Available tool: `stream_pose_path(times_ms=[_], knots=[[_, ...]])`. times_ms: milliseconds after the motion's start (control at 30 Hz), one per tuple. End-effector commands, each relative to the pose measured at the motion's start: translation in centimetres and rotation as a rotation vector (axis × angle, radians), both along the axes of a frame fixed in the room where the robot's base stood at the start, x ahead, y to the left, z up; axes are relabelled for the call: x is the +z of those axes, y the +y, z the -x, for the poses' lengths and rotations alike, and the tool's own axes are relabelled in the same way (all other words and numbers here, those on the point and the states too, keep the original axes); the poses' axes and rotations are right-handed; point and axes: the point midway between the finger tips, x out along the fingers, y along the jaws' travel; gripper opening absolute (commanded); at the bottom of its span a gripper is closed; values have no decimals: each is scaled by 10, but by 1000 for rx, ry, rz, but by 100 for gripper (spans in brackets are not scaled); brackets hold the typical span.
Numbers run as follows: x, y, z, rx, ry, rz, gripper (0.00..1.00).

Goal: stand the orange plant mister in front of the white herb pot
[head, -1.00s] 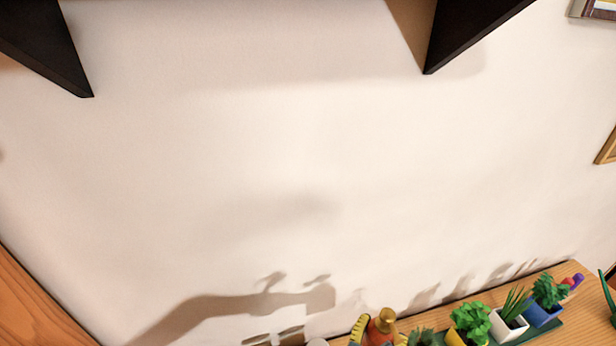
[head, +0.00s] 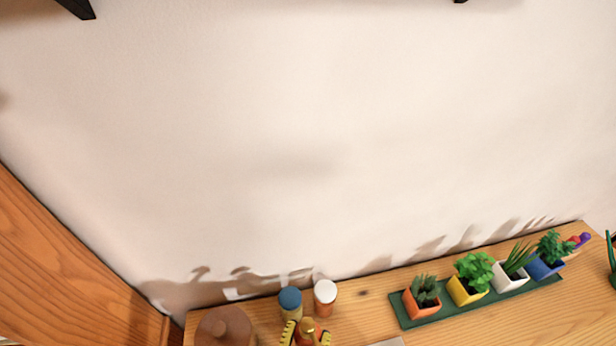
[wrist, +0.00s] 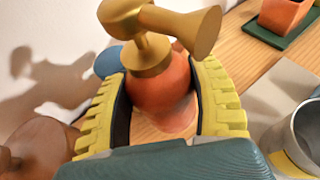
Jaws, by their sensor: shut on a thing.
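The orange plant mister (wrist: 158,88) with its gold spray head (wrist: 155,35) is between the yellow ribbed fingers of my gripper (wrist: 162,100) in the wrist view. The gripper is shut on its orange body. In the head view the mister (head: 309,333) and gripper (head: 304,336) are at the bottom edge, cut off. I cannot tell whether the mister touches the shelf. The white herb pot (head: 512,281), with spiky green leaves, stands to the right on a green tray (head: 420,319), between a yellow and a blue pot. The gripper is well left of it.
The tray also holds an orange pot (head: 424,304), yellow pot (head: 467,293) and blue pot (head: 543,268). A blue-lidded jar (head: 290,300) and white-lidded jar (head: 325,295) stand behind the mister. A brown round object (head: 222,328) is at left. A metal cup (wrist: 303,140) is close right of the gripper.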

Motion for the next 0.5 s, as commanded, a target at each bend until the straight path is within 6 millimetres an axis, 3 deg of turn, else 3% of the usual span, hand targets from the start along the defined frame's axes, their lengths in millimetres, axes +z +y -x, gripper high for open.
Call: stream_pose_path(times_ms=[33,267,500], knots=[[19,0,0,0,-3,0,21],[75,-1,4,-2,-4,-1,21],[169,-1,12,-3,-3,-1,21]])
